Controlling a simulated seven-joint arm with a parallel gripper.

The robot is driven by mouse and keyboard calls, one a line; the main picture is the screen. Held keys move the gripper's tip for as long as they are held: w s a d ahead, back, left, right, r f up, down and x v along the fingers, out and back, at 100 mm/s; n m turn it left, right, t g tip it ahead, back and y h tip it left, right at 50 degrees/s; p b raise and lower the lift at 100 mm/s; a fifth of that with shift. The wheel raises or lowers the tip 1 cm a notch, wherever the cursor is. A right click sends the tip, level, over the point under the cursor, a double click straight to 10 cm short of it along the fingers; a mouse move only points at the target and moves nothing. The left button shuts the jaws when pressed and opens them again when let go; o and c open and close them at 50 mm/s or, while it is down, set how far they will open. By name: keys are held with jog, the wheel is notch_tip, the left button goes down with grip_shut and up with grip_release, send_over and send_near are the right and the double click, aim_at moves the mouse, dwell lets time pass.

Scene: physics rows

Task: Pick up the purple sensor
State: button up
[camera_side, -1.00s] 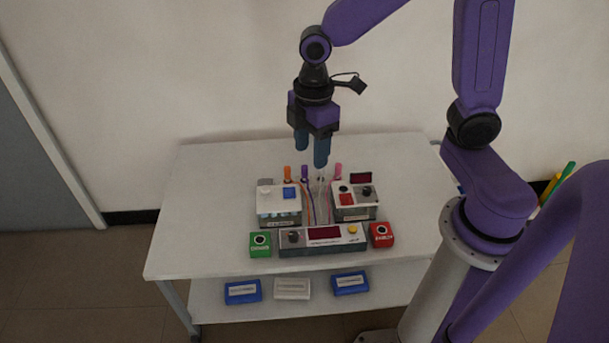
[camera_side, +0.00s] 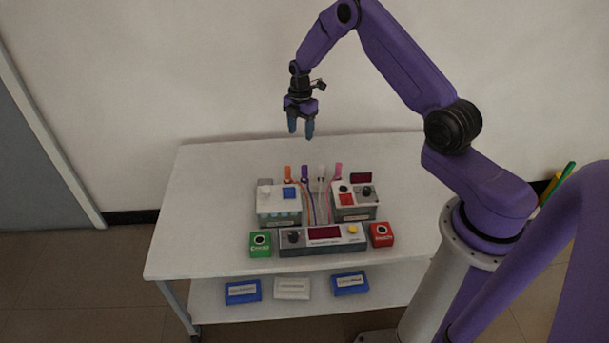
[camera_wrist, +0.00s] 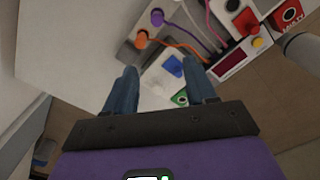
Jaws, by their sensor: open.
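The purple sensor (camera_side: 305,173) stands upright among other coloured sensors at the back of the devices on the table, with a cable running forward from it. In the wrist view its purple top (camera_wrist: 157,17) shows near the upper edge, beyond the fingertips. My gripper (camera_side: 301,134) is open and empty, high above the back of the table and clear of the sensor. In the wrist view my gripper's two blue fingers (camera_wrist: 165,80) are apart with nothing between them.
An orange sensor (camera_side: 287,172) stands just left of the purple one, and a pink sensor (camera_side: 338,170) farther right. A white box with a blue button (camera_side: 279,205), a box with a red button (camera_side: 354,201) and a long grey console (camera_side: 322,240) stand in front. The table's left side is clear.

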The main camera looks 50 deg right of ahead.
jog(key=d+f, duration=0.2)
send_near(305, 166)
notch_tip(305, 166, down, 7)
jog(key=shift+s+r, duration=0.1)
jog(key=shift+s, duration=0.05)
jog(key=shift+w+f, duration=0.2)
jog(key=shift+f, duration=2.25)
grip_shut()
